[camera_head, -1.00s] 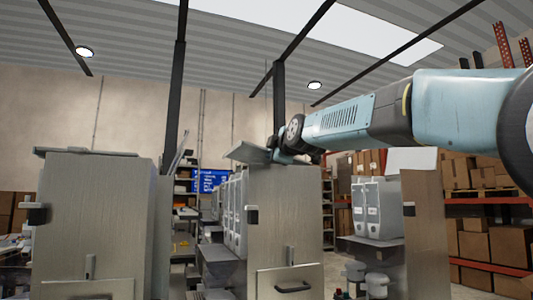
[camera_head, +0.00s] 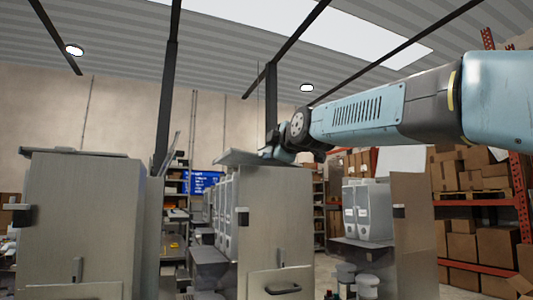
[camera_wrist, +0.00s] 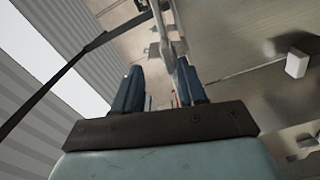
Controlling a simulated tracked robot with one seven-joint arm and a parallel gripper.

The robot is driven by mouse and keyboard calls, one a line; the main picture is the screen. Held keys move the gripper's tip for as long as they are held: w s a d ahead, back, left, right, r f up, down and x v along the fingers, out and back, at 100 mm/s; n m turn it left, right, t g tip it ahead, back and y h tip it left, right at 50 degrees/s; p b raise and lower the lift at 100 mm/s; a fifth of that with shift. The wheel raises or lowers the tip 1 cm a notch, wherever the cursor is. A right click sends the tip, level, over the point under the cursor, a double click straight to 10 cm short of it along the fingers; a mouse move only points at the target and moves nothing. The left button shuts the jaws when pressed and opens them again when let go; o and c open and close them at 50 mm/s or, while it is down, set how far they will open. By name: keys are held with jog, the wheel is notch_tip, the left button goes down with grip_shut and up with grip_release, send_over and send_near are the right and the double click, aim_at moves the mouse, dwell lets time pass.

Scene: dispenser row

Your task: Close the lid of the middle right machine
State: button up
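The middle right machine (camera_head: 275,215) is a tall grey cabinet with a front handle and a column of pale containers at its left side. Its grey lid (camera_head: 238,157) lies almost flat across the top and sticks out to the left. My gripper (camera_head: 278,154) is at the top of this machine, at the lid's right part; the arm partly hides it, and I cannot tell whether it touches the lid. In the wrist view, the two dark blue fingers (camera_wrist: 160,88) stand apart with nothing clearly held between them.
A similar grey machine (camera_head: 82,225) with a flat lid stands at the left. Another machine (camera_head: 412,225) at the right has white containers (camera_head: 367,210) and a raised pale panel (camera_head: 402,160). Shelves with cardboard boxes (camera_head: 470,175) stand behind it. My arm spans the upper right.

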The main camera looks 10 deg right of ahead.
jog(key=s+d, duration=0.1)
jog(key=s, duration=0.7)
jog(key=shift+d, duration=0.2)
jog(key=shift+w, duration=0.1)
